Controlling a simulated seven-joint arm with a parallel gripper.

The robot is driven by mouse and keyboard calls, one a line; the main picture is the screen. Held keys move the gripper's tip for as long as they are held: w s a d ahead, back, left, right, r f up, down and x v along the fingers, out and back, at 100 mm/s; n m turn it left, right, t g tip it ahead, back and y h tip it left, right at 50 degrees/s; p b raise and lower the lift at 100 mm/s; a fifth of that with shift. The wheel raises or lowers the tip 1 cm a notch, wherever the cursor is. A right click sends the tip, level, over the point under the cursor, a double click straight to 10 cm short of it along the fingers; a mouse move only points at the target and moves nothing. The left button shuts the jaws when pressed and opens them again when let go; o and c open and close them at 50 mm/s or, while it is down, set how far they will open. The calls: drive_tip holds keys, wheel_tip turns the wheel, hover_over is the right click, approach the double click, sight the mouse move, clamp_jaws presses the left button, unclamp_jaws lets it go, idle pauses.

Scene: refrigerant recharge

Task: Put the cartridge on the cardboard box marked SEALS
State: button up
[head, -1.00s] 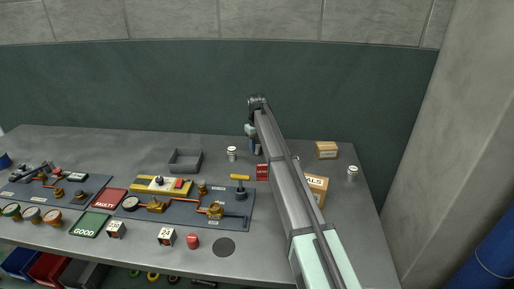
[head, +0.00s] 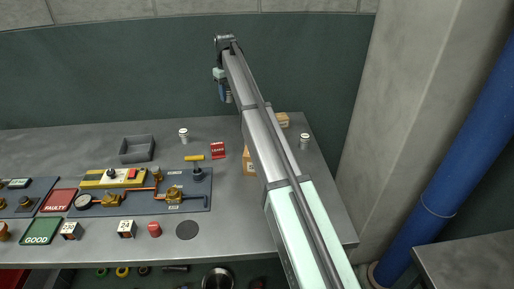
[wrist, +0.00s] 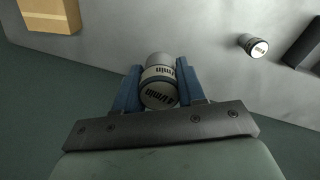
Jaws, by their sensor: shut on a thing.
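My gripper (head: 226,98) is raised above the back of the bench, against the dark green wall. In the wrist view its blue fingers (wrist: 159,88) are shut on a white and grey cartridge (wrist: 159,73), with a printed label facing the camera. The cardboard box marked SEALS (head: 247,163) stands on the bench, to the right of and nearer than my gripper. My arm covers most of it, including its marking. A second cardboard box (head: 283,121) stands farther back; its marking is unreadable.
Similar white canisters stand at the back (head: 183,135) and right (head: 304,142) of the bench. A grey tray (head: 137,149) and a valve board (head: 180,192) are on the left. Bare bench lies at the front right.

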drive_tip(key=s+d+r, duration=0.1)
drive_tip(key=s+d, duration=0.4)
drive_tip(key=s, duration=0.7)
drive_tip(key=s+d+r+n, duration=0.1)
drive_tip(key=s+d, duration=0.4)
drive_tip(key=s, duration=0.8)
drive_tip(key=shift+d+n, duration=0.3)
drive_tip(key=shift+d, duration=0.1)
drive_tip(key=shift+f, duration=0.15)
drive_tip(key=shift+f, duration=3.95)
drive_tip(key=o, duration=1.1)
drive_tip(key=shift+f, duration=0.1)
